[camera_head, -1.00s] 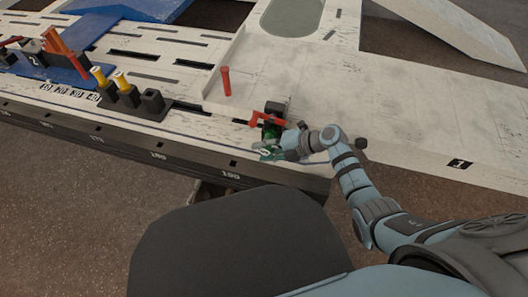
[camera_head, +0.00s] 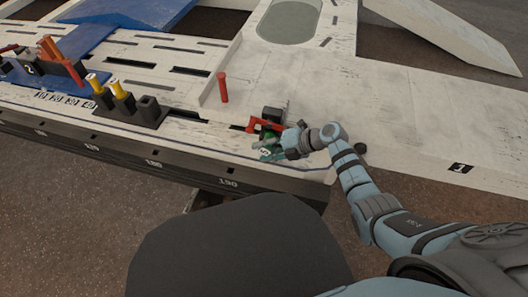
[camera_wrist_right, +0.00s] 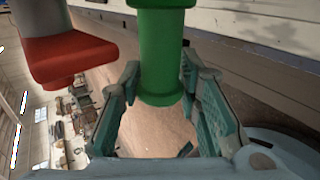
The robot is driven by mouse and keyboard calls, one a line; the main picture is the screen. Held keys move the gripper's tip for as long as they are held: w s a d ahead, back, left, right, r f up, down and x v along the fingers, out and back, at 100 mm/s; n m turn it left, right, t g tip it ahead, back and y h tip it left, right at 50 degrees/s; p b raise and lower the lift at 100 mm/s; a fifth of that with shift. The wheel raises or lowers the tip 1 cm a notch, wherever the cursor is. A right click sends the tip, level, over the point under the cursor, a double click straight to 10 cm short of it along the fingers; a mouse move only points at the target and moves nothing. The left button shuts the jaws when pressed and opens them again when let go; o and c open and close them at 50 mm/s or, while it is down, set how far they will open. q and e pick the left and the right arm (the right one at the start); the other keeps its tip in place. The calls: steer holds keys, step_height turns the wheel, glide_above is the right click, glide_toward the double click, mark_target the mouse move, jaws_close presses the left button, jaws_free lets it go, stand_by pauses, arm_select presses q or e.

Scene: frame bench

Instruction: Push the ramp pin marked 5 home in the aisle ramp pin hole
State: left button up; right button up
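The ramp pin marked 5 is a green cylinder. In the head view the green pin (camera_head: 266,143) shows small at the bench's front edge, beside a red part (camera_head: 264,125) and a dark block (camera_head: 273,114). My right gripper (camera_head: 271,152) is at the pin, and its fingers partly cover it. In the right wrist view the green pin (camera_wrist_right: 162,60) stands between the fingertips of my right gripper (camera_wrist_right: 160,85), which lie close against both its sides. The red part (camera_wrist_right: 72,58) is left of it. The pin hole cannot be made out. My left gripper is out of view.
A red pin (camera_head: 222,87) stands upright on the pale ramp deck (camera_head: 350,110). A black holder (camera_head: 132,112) with yellow-topped pins stands left on the slotted bench. A blue tray (camera_head: 65,78) and orange pins are farther left. The deck right of the gripper is clear.

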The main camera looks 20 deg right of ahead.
steer(key=o, duration=0.5)
steer(key=shift+o, duration=0.2)
steer(key=v, duration=1.2)
